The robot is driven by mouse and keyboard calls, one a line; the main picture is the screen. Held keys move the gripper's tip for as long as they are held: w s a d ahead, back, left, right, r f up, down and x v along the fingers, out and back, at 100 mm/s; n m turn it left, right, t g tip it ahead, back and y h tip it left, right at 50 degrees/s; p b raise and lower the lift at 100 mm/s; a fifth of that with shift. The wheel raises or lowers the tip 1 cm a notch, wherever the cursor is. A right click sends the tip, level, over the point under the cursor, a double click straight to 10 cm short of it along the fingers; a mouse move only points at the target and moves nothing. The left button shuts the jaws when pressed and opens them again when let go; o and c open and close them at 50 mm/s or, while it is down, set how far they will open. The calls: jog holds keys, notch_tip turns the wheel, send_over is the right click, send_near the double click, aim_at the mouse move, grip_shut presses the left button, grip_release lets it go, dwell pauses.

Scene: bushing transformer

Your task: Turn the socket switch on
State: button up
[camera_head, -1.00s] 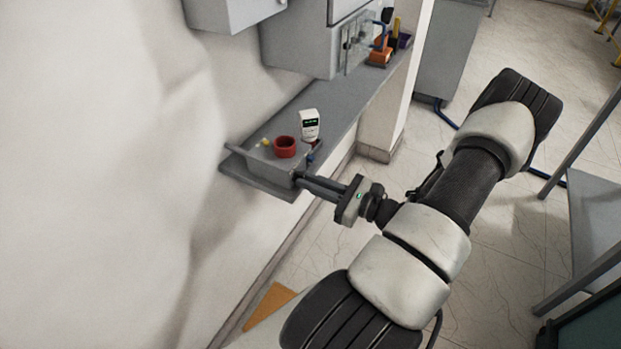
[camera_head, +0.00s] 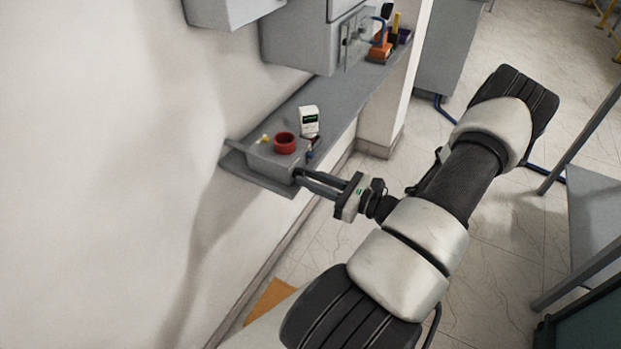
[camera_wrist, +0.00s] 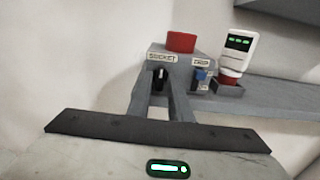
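The grey control box (camera_head: 268,163) sits at the near end of the wall shelf. In the wrist view its front (camera_wrist: 184,79) carries a label reading "SOCKET" (camera_wrist: 162,57) above a dark rotary switch (camera_wrist: 160,77). My gripper (camera_wrist: 161,84) points at this switch, with its two fingers apart and their tips on either side of the knob. I cannot tell whether they touch it. In the head view my gripper (camera_head: 297,176) reaches the box front, and the switch is hidden there.
A red round button (camera_head: 285,143) tops the box. A blue switch (camera_wrist: 200,75) under a second label is close on the right. A white device with a green display (camera_head: 309,121) stands beside the box. Cabinets (camera_head: 312,40) hang above the shelf (camera_head: 318,98).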

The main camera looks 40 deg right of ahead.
jog(key=shift+s, duration=0.1)
jog(key=v, duration=1.7)
jog(key=shift+b, duration=0.3)
jog(key=shift+s+d, duration=0.1)
jog(key=shift+d, duration=0.05)
